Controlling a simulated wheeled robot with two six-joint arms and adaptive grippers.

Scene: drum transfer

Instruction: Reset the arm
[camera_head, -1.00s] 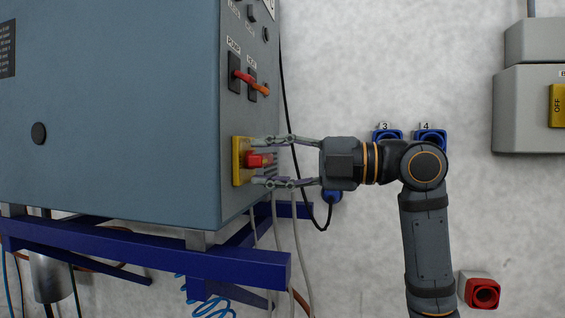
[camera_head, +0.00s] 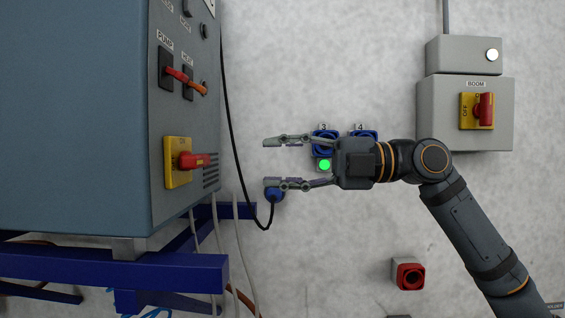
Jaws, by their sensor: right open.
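My right arm comes in from the lower right. Its right gripper (camera_head: 268,163) is open and empty, pointing left, with clear space between its fingertips and the cabinet. The red rotary switch (camera_head: 193,161) on its yellow plate (camera_head: 176,174) sits on the side of the blue-grey cabinet (camera_head: 80,120), left of the gripper, apart from it. The switch handle points sideways to the right. My left gripper is out of view.
PUMP and HEAT levers (camera_head: 178,75) sit above the switch. Blue sockets 3 (camera_head: 325,138) and 4 (camera_head: 364,134) and a lit green lamp (camera_head: 324,165) are behind my gripper. The BOOM switch box (camera_head: 430,112) and a red socket (camera_head: 410,275) are on the wall. A blue frame (camera_head: 180,272) supports the cabinet.

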